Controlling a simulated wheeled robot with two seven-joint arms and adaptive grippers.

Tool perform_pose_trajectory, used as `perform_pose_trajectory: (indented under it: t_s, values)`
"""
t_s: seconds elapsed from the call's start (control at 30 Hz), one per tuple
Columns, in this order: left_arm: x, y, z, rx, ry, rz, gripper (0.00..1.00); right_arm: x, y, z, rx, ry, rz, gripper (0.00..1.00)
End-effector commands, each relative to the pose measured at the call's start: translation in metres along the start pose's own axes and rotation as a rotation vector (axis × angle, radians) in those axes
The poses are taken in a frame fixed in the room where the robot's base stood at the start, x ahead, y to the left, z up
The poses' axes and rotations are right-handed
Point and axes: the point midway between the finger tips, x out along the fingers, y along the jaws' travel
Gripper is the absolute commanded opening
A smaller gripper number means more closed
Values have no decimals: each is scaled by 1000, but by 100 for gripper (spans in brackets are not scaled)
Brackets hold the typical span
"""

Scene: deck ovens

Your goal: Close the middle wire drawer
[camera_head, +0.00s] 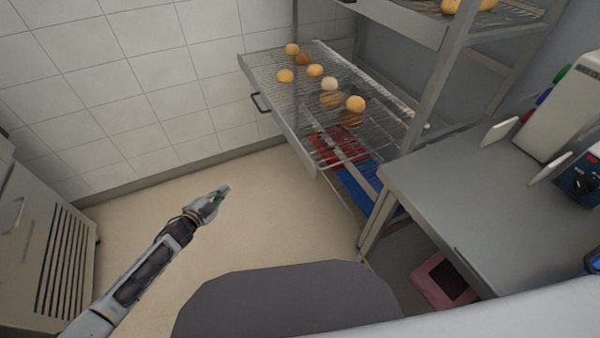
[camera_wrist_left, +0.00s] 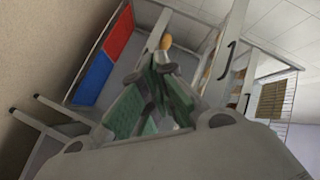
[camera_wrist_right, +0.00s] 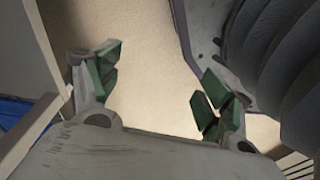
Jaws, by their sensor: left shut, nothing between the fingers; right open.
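The wire drawer (camera_head: 312,84) is pulled out from the rack in the head view, with several bread rolls on its mesh. Its front panel carries a dark handle (camera_head: 260,102) on the left side. My left gripper (camera_head: 222,191) is shut and empty, in front of the drawer and lower in the picture, apart from it. In the left wrist view its green-padded fingers (camera_wrist_left: 158,75) are together, with the rack and a dark handle (camera_wrist_left: 228,60) beyond. My right gripper (camera_wrist_right: 151,82) is open and empty in its wrist view, over the floor. It is not visible in the head view.
A grey table (camera_head: 480,195) with machines stands at the right, close to the drawer. Red (camera_head: 338,148) and blue (camera_head: 358,190) items lie below the drawer. A vented metal cabinet (camera_head: 45,235) stands at the left. The floor (camera_head: 270,210) between is clear.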

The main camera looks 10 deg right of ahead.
Motion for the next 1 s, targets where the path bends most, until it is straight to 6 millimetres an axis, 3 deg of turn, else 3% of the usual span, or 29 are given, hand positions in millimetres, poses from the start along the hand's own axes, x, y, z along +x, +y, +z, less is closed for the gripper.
perform_pose_trajectory:
  t_s: [0.1,0.3,0.6,0.8,1.0]
  values:
    - [8,-21,-37,108,118,-11,0,-3,-1,-14,0,7,-3,79]
    - [6,-43,-105,278,308,-18,0,-18,-4,-34,-1,13,-9,79]
    - [-23,-44,-196,521,579,-5,0,-46,-7,-58,-2,24,-17,79]
    - [-50,-31,-238,640,719,14,0,-63,-9,-67,-4,27,-22,79]
    - [-63,-25,-254,688,776,23,0,-73,-10,-71,-4,28,-24,79]
